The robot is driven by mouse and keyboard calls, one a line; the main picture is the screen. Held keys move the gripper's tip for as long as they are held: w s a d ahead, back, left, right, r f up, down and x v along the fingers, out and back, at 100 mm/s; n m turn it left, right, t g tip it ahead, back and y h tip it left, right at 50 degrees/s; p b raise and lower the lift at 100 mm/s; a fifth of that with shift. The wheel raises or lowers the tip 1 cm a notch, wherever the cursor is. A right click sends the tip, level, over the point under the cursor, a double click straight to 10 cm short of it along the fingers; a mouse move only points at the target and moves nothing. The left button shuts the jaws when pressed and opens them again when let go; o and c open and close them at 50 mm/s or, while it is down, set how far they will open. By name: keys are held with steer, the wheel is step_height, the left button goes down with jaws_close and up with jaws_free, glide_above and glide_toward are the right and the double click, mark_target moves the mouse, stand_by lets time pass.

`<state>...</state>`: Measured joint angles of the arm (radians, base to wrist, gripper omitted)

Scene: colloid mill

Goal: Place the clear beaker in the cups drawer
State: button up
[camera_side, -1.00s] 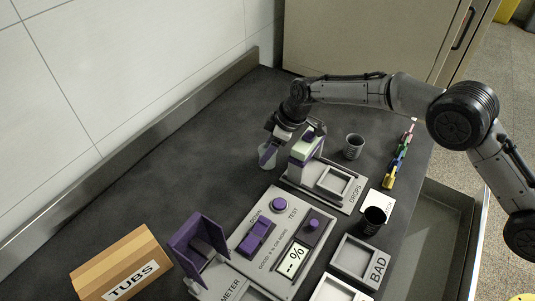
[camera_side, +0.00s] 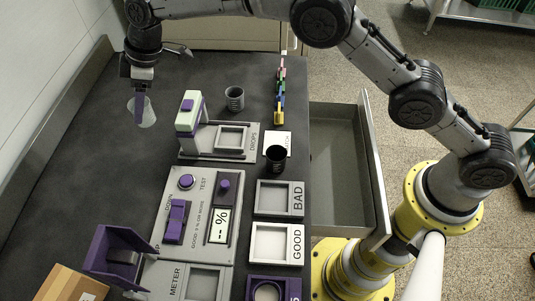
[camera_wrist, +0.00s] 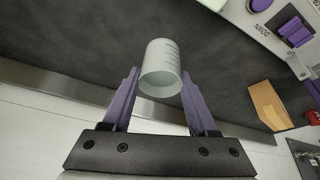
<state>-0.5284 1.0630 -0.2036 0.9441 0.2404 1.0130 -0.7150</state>
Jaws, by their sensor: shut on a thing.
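The clear beaker (camera_side: 146,113) is at the back left of the dark bench in the side view. It also shows between the purple fingers in the wrist view (camera_wrist: 161,64), with its open rim toward the camera. My gripper (camera_side: 139,108) is shut on the beaker; its fingertips also show in the wrist view (camera_wrist: 160,85). I cannot tell whether the beaker touches the bench. An open drawer (camera_side: 341,212) at the right side of the bench looks empty; no label on it is visible.
A grey ribbed cup (camera_side: 234,98) and a black cup (camera_side: 275,157) stand on the bench. The drops stand (camera_side: 188,115), test panel (camera_side: 187,235), and BAD (camera_side: 279,211) and GOOD (camera_side: 277,261) trays fill the middle. A cardboard box (camera_side: 72,285) is at front left.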

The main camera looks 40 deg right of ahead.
step_height(320, 180, up, 4)
steer(key=shift+r, duration=0.15)
steer(key=s+d+r+m+t+h, duration=0.1)
steer(key=s+d+r+m, duration=0.15)
steer(key=d, duration=0.75)
steer(key=s+d+r+m+h, duration=0.1)
steer(key=s+d+m, duration=0.25)
steer(key=d, duration=0.55)
steer(key=s+d+r+m+t, duration=0.15)
steer(key=s+d, duration=0.25)
steer(key=d, duration=0.6)
steer(key=s+d+f+m+h, duration=0.1)
steer(key=s+d+f+m, duration=0.1)
steer(key=s+d, duration=0.35)
steer(key=s+d+f+m+h, duration=0.1)
steer(key=s+d+m, duration=0.15)
steer(key=s, duration=0.65)
steer(key=s+d+f+m, duration=0.2)
steer(key=s+d, duration=0.2)
steer(key=s, duration=0.3)
glide_above(313, 141)
step_height(313, 141, down, 28)
steer(key=shift+s+f, duration=0.1)
steer(key=shift+f, duration=1.7)
